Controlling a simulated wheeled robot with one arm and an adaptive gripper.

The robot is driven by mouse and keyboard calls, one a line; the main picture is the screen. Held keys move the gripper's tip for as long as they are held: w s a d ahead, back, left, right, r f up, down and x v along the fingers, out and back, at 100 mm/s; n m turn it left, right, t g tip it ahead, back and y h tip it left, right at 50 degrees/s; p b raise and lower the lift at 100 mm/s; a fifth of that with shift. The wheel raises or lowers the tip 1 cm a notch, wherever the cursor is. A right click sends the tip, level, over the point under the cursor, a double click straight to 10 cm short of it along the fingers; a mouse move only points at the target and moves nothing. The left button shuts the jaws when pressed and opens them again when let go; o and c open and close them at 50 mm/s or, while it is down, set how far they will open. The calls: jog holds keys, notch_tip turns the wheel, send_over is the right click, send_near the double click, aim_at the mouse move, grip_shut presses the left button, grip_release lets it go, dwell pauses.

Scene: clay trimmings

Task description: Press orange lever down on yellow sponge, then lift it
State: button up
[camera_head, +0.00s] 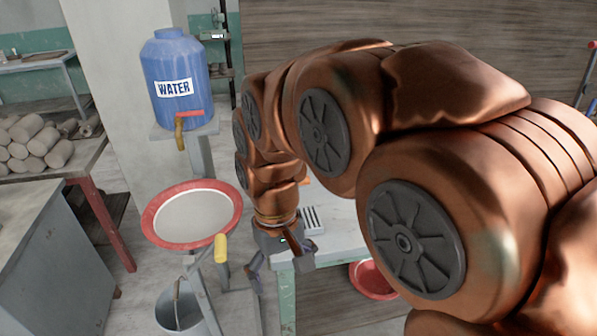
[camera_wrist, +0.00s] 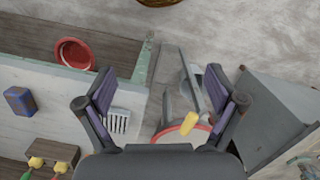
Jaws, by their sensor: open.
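My gripper (camera_head: 277,268) is open and empty, pointing down beside the green-edged table in the head view. A yellow cylinder (camera_head: 221,248) sits on a grey metal bar just left of my gripper. It also shows in the wrist view (camera_wrist: 202,134), near the right finger. I cannot make out a clear yellow sponge or orange lever. A small orange sliver (camera_head: 306,181) shows behind my wrist, mostly hidden.
A red-rimmed basin (camera_head: 238,215) stands left of my gripper, above a grey bucket (camera_head: 180,316). A blue water barrel (camera_head: 178,62) is behind. The table (camera_wrist: 60,116) holds a white slotted thing (camera_wrist: 118,121), a blue block (camera_wrist: 20,101) and a brown block (camera_wrist: 52,151) with yellow knobs.

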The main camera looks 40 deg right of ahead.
jog(key=w+d+r+m+p, duration=0.1)
jog(key=w+d, duration=0.6)
jog(key=w, duration=0.2)
jog(key=w+d+r+m+t+p, duration=0.1)
jog(key=w+d, duration=0.6)
jog(key=w, duration=0.2)
jog(key=w+d+r+m+p, duration=0.1)
jog(key=w+d+p, duration=0.1)
jog(key=w+d, duration=0.5)
jog(key=shift+w+r, duration=0.1)
jog(key=shift+w, duration=1.05)
jog(key=shift+w+d+f, duration=0.15)
jog(key=shift+d+f, duration=0.05)
jog(key=shift+f+p, duration=1.5)
jog(key=shift+f, duration=2.3)
jog(key=shift+c, duration=0.2)
jog(key=c, duration=1.5)
jog(key=shift+r, duration=0.1)
